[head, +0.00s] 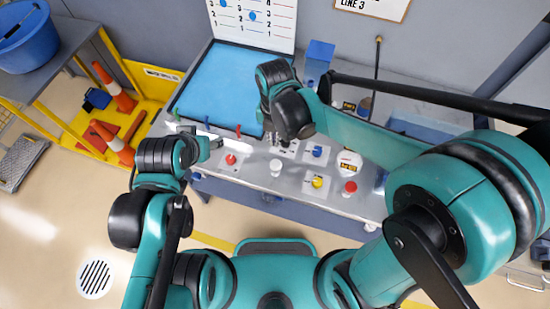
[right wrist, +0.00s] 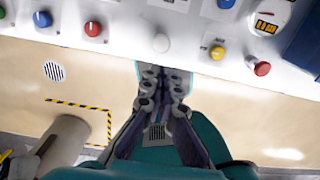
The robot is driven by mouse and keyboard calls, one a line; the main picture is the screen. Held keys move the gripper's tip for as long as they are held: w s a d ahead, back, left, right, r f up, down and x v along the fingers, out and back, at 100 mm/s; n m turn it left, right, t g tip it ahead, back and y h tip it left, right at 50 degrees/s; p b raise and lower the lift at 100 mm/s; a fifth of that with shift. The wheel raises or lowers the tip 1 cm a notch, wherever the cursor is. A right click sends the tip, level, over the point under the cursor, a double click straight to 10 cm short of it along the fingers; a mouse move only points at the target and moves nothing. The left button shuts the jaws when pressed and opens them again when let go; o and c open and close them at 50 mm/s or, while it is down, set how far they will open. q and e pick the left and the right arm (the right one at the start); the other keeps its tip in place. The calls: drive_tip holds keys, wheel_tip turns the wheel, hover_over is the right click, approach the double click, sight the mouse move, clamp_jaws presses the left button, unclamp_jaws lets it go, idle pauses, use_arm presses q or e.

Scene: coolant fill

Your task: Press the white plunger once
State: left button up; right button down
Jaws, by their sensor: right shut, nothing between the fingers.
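The white plunger (head: 276,166) stands on the front part of the grey control panel. It also shows in the right wrist view (right wrist: 161,43), just beyond my fingertips in the picture. My right gripper (head: 277,140) is over the panel, a little behind the plunger in the head view. In the right wrist view its fingers (right wrist: 162,72) are together and empty, and I see no clear contact with the plunger. My left gripper (head: 212,146) hangs near the panel's left front edge, left of the plunger; its fingers are too small to read.
Around the plunger are a red knob (head: 231,159), a yellow button (head: 318,182), a blue button (head: 318,151), a red button (head: 350,187) and a round gauge (head: 348,162). A blue tray (head: 215,85) lies behind.

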sight(275, 164)
wheel_tip(275, 164, down, 14)
drive_tip(key=b, duration=0.3)
idle(0.3)
